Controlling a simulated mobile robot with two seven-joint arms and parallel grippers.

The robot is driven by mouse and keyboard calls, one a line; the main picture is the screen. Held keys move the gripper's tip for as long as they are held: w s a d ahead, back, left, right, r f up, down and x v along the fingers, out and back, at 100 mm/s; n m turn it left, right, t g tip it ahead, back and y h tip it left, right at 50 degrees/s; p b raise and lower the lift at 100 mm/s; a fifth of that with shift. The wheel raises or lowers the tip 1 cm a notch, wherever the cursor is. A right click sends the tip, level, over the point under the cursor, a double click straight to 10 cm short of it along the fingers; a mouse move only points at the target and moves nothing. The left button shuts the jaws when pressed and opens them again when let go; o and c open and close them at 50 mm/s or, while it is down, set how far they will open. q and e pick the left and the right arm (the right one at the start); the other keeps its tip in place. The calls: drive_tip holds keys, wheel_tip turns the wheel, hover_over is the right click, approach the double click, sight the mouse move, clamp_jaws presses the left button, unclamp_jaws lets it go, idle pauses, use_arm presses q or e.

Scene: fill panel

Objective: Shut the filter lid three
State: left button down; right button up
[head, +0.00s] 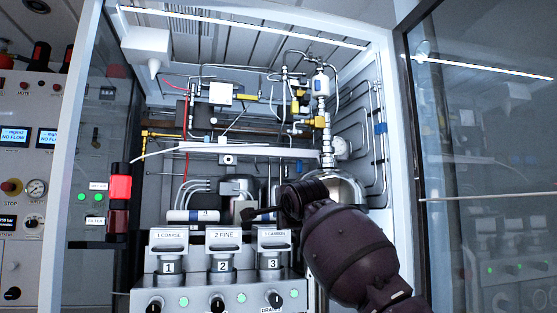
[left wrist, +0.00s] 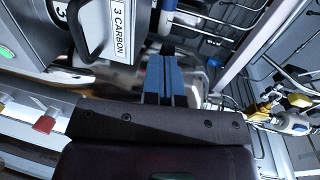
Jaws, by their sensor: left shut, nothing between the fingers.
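Filter lid three (head: 274,237), a pale plate labelled 3 CARBON, is at the right end of a row of three filters in the head view. Its filter body (head: 270,263) carries a number 3 below it. In the left wrist view the lid's label (left wrist: 118,22) and a dark handle (left wrist: 88,42) are at the upper left. I cannot tell how far the lid is open. My left gripper (head: 250,213) is just above and behind the lid in the head view, pointing left. Its blue fingers (left wrist: 165,82) are together and empty, apart from the label. My right gripper is out of view.
Lids one (head: 168,237) and two (head: 223,237) stand left of lid three. Knobs and green lights line the panel front (head: 205,300) below. Pipes and a rounded metal vessel (head: 347,188) fill the cabinet behind. A glass door (head: 485,170) stands open at right.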

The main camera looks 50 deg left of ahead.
use_arm(q)
wheel_tip(320, 180, up, 13)
drive_tip(key=p, duration=0.1)
idle(0.3)
